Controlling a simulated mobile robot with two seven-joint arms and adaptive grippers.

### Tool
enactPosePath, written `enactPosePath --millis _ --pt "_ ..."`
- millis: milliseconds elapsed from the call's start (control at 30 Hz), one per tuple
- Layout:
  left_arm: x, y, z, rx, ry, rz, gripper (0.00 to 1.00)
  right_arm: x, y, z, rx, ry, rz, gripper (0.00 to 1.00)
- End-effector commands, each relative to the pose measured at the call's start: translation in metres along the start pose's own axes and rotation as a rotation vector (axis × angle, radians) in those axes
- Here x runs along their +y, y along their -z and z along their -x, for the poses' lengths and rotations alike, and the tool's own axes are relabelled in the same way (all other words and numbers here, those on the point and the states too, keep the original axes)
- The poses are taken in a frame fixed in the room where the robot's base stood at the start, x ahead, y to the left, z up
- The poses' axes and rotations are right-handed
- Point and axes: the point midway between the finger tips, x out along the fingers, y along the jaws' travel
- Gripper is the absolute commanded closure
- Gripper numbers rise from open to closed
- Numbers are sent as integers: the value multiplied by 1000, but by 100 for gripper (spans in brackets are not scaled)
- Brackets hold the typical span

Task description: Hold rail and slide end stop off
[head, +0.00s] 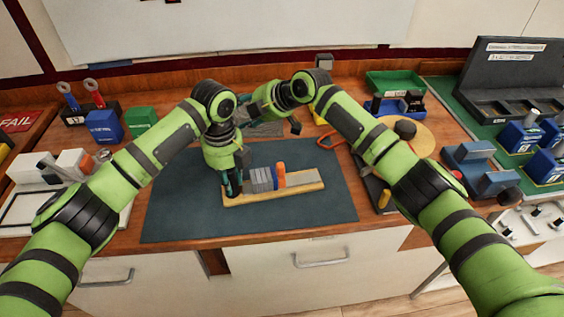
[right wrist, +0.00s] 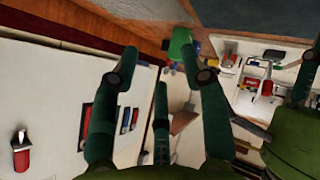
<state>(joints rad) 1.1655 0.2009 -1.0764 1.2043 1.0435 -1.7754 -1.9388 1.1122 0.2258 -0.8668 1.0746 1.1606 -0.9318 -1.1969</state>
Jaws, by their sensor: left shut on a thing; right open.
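A yellow base (head: 270,198) lies on the dark mat and carries a grey rail (head: 303,179). Several grey modules (head: 260,179) sit side by side on the rail, left of its middle. An orange end stop (head: 281,174) stands upright just right of them, with bare rail to its right. My left gripper (head: 234,187) points down and is shut at the left end of the rail; its fingertips hide what exactly they clasp. My right gripper (head: 241,116) is behind and above, partly hidden by my left arm. In the right wrist view its fingers (right wrist: 158,90) are spread, with nothing between them.
The dark mat (head: 180,200) is clear around the base. Blue (head: 103,126) and green (head: 140,122) boxes stand at the left. A green tray (head: 395,82), a yellow round plate (head: 410,135) and a blue device (head: 480,167) are at the right.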

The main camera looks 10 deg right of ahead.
Motion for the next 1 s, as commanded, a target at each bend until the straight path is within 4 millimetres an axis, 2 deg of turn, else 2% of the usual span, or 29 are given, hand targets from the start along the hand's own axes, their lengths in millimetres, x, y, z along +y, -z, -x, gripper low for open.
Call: enactPosePath --millis 167,400,500,600,767,1000 --pt "1 -1 0 -1 -2 2 100 -21 -4 38 -60 221 -46 55" --pt "0 0 0 0 0 0 100 -44 -18 116 -170 489 -138 55" --pt "0 0 0 1 0 -1 100 -51 -22 141 -208 566 -160 55" --pt "0 0 0 1 1 -1 100 -55 -23 158 -232 614 -171 55" --pt "-1 1 0 2 2 -2 100 -62 -26 162 -248 645 -179 55" --pt "-1 1 0 2 3 -2 100 -88 -33 131 -247 648 -180 55"
